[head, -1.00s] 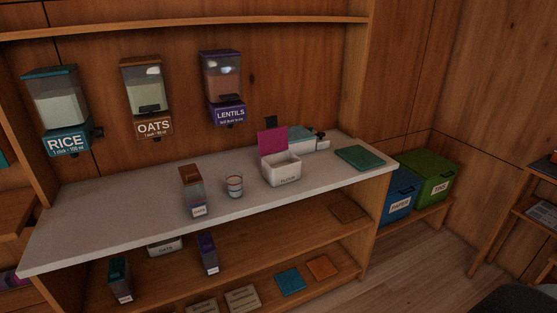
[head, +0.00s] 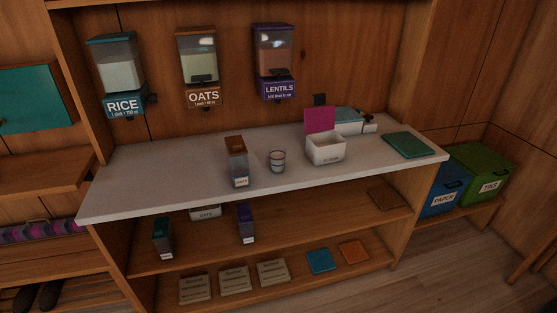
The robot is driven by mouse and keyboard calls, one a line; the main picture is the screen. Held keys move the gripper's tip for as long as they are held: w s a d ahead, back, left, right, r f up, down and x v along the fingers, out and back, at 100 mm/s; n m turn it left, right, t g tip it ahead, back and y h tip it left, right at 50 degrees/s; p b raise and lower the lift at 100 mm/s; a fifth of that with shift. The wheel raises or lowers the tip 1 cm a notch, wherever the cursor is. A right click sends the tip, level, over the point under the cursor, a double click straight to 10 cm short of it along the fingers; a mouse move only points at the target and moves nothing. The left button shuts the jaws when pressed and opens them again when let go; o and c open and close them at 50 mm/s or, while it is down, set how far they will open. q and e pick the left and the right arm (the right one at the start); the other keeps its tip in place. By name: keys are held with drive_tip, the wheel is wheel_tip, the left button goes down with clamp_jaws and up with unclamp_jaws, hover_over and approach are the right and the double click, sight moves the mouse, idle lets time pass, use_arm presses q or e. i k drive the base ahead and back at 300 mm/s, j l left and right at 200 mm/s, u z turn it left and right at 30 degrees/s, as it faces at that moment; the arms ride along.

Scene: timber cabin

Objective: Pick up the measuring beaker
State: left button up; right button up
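The measuring beaker (head: 277,161) is a small clear cup with coloured bands. It stands upright on the pale countertop (head: 190,192), near the middle. A brown-topped oats container (head: 236,162) stands just to its left, with a small gap. A white box with a raised magenta lid (head: 325,150) stands to its right. Neither of my grippers shows in the head view.
Wall dispensers for rice (head: 122,76), oats (head: 202,67) and lentils (head: 276,62) hang behind the counter. A green mat (head: 409,145) lies at the counter's right end. The shelf below (head: 320,223) holds containers. Floor (head: 440,260) is clear at right.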

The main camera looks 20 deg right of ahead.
sight(278, 160)
drive_tip(key=i+j+z, duration=0.15)
drive_tip(key=i+z, duration=0.15)
drive_tip(key=i+j+z, duration=0.3)
drive_tip(key=i, duration=0.2)
